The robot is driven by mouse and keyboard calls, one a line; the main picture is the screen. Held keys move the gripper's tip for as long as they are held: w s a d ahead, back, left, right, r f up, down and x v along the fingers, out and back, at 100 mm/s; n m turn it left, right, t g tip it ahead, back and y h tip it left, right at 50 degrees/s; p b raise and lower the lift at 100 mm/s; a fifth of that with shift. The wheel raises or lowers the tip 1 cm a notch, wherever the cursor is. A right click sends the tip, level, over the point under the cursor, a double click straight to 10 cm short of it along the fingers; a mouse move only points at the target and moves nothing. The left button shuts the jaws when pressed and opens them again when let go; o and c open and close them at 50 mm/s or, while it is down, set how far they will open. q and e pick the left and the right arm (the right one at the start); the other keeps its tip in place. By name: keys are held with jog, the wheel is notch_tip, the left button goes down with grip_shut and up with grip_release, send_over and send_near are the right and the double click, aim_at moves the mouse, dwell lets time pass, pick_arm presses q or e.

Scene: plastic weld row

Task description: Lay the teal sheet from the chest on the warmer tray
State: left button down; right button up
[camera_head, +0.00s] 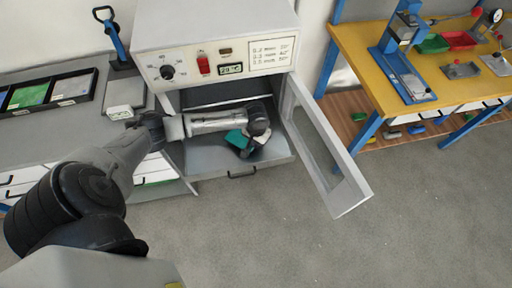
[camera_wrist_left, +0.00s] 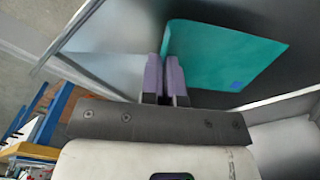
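The warmer tray (camera_head: 206,158) is a grey metal shelf at the open front of the white warmer. The teal sheet (camera_head: 237,138) is at the tray, partly hidden by my left gripper (camera_head: 251,146). In the left wrist view the teal sheet (camera_wrist_left: 215,52) spreads out beyond and right of my left fingers (camera_wrist_left: 164,75), with a small blue mark near its lower edge. The fingers are close together at the sheet's left edge, and I cannot tell whether they pinch it. My right gripper is out of view. No chest can be made out for certain.
The white warmer (camera_head: 215,40) has its door (camera_head: 325,150) swung open on the right. A grey bench with a black divided bin (camera_head: 45,92) is on the left. A yellow-topped bench (camera_head: 365,70) with a blue press stands at the right. The floor in front is clear.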

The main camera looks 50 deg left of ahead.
aim_at(256, 151)
pick_arm(q)
jog(key=shift+f+b, duration=0.7)
jog(key=shift+f, duration=1.4)
jog(key=c, duration=1.3)
grip_release()
jog(key=shift+f, duration=0.1)
jog(key=shift+c, duration=0.2)
